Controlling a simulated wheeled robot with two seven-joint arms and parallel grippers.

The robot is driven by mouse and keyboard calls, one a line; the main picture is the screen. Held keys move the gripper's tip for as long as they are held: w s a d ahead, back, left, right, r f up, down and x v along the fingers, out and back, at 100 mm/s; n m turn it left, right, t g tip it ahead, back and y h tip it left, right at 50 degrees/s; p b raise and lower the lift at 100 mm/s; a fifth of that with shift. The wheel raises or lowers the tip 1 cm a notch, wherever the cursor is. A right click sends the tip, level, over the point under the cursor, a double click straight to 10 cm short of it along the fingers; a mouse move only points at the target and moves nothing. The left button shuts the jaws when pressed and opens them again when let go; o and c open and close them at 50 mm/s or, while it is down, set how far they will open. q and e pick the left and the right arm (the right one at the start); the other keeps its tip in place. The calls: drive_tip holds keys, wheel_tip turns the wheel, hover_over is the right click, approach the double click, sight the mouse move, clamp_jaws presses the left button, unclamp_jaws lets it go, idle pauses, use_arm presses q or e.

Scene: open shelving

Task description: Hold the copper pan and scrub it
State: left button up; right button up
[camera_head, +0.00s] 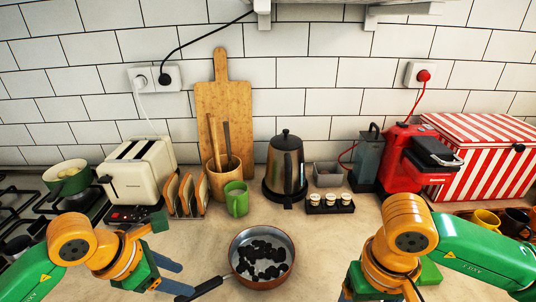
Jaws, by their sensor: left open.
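The copper pan (289,268) sits on the counter at front centre, with several black burnt-looking bits inside. Its dark handle (207,287) points toward the lower left. My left gripper (180,277) is open and empty, left of the pan, with its grey fingers near the handle end; I cannot tell if they touch it. My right gripper (352,286) is right of the pan at the bottom edge. Its fingers are cut off or hidden, so its jaws cannot be judged. A green block (430,272), possibly a sponge, lies partly hidden behind the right arm.
A toaster (138,172) and toast rack stand left. A red coffee machine (408,155) stands right. Counter beside the pan is clear.

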sight(197, 289)
use_arm(q)
drive_tip(key=f+b, duration=0.1)
drive_tip(key=f, duration=0.2)
drive_tip(key=f+b, duration=0.1)
drive_tip(key=shift+s+a+f+b, duration=0.2)
drive_tip(key=shift+s+f+b, duration=0.05)
drive_tip(key=shift+b, duration=0.1)
drive_tip(key=b+x, duration=0.2)
drive_tip(key=x, duration=0.1)
drive_tip(key=b+x, duration=0.1)
drive_tip(key=x, duration=0.1)
drive_tip(key=shift+w+d+r, duration=0.1)
drive_tip(key=shift+w+d, duration=0.3)
drive_tip(key=shift+d, duration=0.05)
drive_tip(key=shift+s+a+r, duration=0.15)
drive_tip(key=shift+s+a, duration=0.05)
drive_tip(key=shift+w+d, duration=0.1)
clamp_jaws()
use_arm(e)
drive_tip(key=f, duration=0.2)
drive_tip(key=s+a+f, duration=0.1)
drive_tip(key=f, duration=0.2)
drive_tip(key=shift+s+a+f, duration=0.2)
drive_tip(key=shift+a+f, duration=0.1)
idle(1.8)
drive_tip(key=o, duration=0.4)
clamp_jaws()
drive_tip(key=shift+o, duration=1.3)
unclamp_jaws()
clamp_jaws()
